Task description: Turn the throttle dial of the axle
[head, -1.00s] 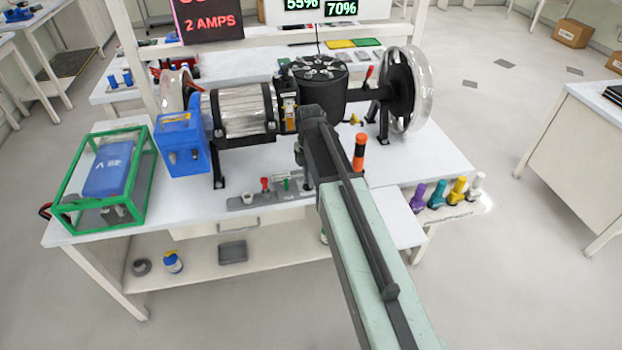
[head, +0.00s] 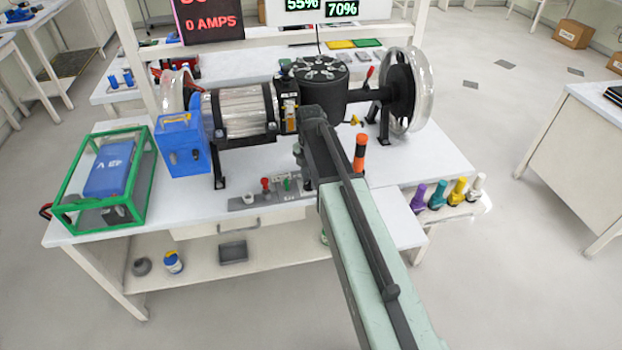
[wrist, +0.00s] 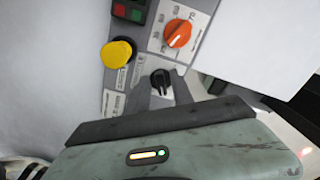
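The axle rig (head: 245,112), with a metal drum and a clear-rimmed wheel, stands on the white bench. A grey control panel (head: 245,202) lies at its front, partly behind my arm. In the wrist view the panel carries an orange dial (wrist: 178,33) with a white pointer line, a yellow button (wrist: 117,53) and a smaller black dial (wrist: 160,82).
A green-framed box (head: 103,180) holds a blue battery at the bench's left. An orange-black handle (head: 359,152) stands close to my arm. Colored knobs (head: 437,196) sit at the right. A red-lettered display (head: 210,22) reads 0 AMPS; open floor lies to the right.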

